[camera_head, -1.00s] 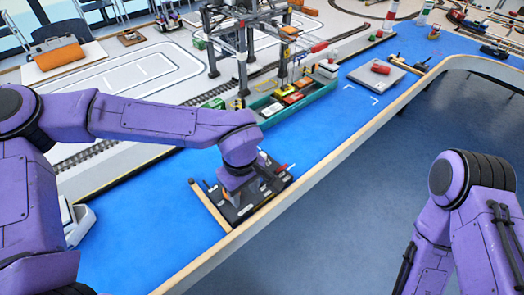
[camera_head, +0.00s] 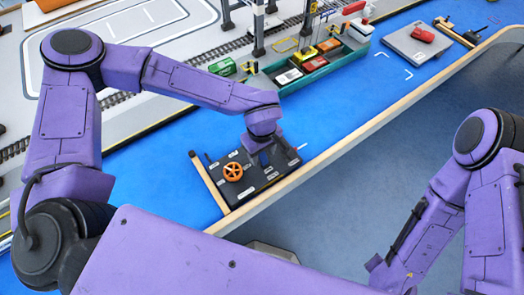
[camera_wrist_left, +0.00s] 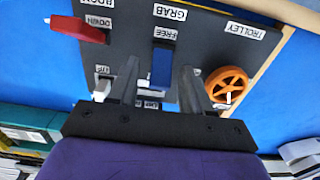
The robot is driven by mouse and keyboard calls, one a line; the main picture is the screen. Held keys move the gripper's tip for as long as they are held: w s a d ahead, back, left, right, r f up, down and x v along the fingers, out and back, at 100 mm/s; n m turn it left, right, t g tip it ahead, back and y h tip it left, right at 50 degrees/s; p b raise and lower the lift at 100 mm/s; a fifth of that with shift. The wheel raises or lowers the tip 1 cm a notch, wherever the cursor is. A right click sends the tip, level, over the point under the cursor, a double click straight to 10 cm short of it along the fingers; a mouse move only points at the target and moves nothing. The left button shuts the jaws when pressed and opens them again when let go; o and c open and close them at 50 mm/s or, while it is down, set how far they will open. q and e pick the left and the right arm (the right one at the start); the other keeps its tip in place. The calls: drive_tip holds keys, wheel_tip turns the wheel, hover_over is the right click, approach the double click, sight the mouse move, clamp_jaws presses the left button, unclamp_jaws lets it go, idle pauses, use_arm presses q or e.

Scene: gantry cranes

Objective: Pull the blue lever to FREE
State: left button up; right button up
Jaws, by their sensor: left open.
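The blue lever (camera_wrist_left: 162,66) stands on the dark control panel (camera_wrist_left: 213,46) in the left wrist view, just below the FREE label (camera_wrist_left: 165,34) and the GRAB label (camera_wrist_left: 167,13). My left gripper (camera_wrist_left: 158,82) is open, with one finger on each side of the lever; I cannot tell whether either touches it. The left fingers are mostly hidden there. My right arm shows at the right, but its gripper does not.
An orange wheel (camera_wrist_left: 228,86) lies right of the lever in the wrist view, and a red lever (camera_wrist_left: 80,30) lies left. In the head view a wooden strip (camera_head: 208,183) edges the panel. A green tray (camera_head: 322,70) with toy vehicles stands behind it.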

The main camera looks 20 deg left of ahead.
use_arm(q)
drive_tip(key=shift+w+f, duration=0.2)
drive_tip(key=shift+f, duration=0.3)
drive_tip(key=shift+s+r, duration=0.2)
drive_tip(key=shift+s, duration=0.15)
drive_tip(key=shift+w+f, duration=0.1)
drive_tip(key=shift+w, duration=0.05)
clamp_jaws()
